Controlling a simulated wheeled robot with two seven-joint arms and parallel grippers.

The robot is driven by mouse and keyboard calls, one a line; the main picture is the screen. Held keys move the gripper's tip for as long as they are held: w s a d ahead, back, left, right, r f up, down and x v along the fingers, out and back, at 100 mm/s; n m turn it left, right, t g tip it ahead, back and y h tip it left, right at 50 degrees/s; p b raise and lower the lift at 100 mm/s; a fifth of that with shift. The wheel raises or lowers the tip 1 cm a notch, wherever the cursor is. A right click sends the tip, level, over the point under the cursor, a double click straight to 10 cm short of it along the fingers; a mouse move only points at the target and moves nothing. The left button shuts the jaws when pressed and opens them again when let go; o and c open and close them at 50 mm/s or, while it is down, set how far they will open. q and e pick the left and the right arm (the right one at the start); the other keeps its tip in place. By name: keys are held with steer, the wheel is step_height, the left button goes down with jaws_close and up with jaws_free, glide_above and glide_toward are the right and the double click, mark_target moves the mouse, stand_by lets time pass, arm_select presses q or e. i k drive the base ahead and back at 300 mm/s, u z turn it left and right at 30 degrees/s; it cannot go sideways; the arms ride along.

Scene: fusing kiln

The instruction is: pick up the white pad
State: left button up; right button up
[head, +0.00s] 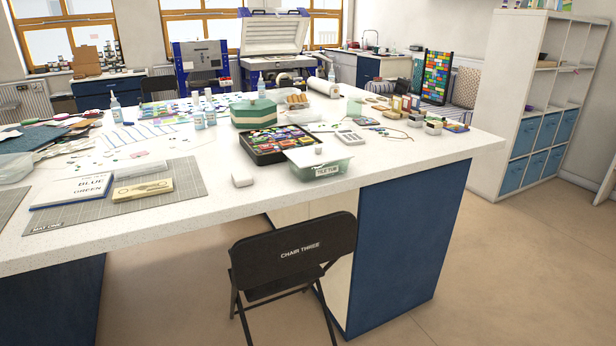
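A small white block-like pad (242,180) lies on the white worktop near its front edge. It sits to the right of the grey cutting mat (190,180) and to the left of the clear tub labelled TILE TUB (318,165). Its top looks plain, and nothing covers it. Neither of my grippers shows in the head view.
A black folding chair (290,255) marked CHAIR THREE stands against the table's front, below the pad. A book (75,190) and a yellowish box (142,190) lie on the mat. A black tray of coloured pieces (280,145) is behind. Open floor (510,260) lies right.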

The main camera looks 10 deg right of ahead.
mark_target(241, 178)
steer(key=z, duration=0.65)
steer(key=i, duration=0.85)
steer(key=u, duration=1.5)
